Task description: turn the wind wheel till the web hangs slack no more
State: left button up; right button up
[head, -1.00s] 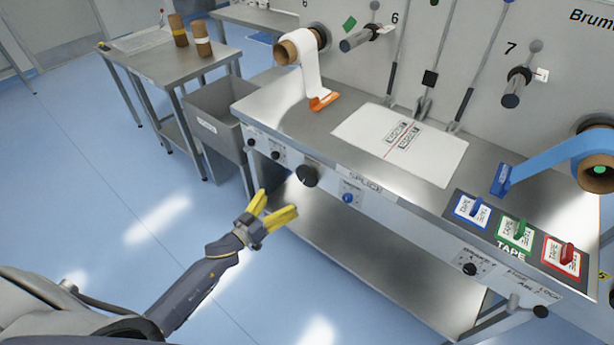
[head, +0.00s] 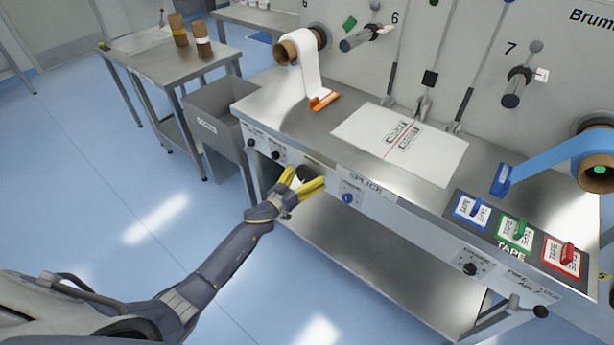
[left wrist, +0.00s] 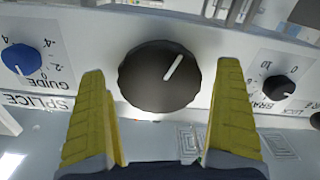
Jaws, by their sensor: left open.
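My left gripper (head: 307,178) is open at the front of the splice table, its yellow fingers pointing at the front panel. In the left wrist view a large black ridged knob (left wrist: 158,80) with a white pointer line sits between and just beyond the two fingers, seemingly not gripped. I take it for the wind wheel; no name for it is readable. In the head view the fingers mostly hide it. A white web (head: 312,75) hangs from a brown-cored roll (head: 294,48) down to an orange piece on the table top. My right gripper is not in view.
A small blue guide knob (left wrist: 21,59) and a small black knob (left wrist: 282,88) flank the large knob. A blue web (head: 560,155) runs from a roll at right to the table. A grey bin (head: 206,125) stands left of the table. Tape holders line the right end.

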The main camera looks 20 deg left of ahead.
pick_arm(q)
jog(key=shift+w+d, duration=0.1)
jog(key=shift+w, duration=0.05)
jog(key=shift+c, duration=0.2)
jog(key=c, duration=1.2)
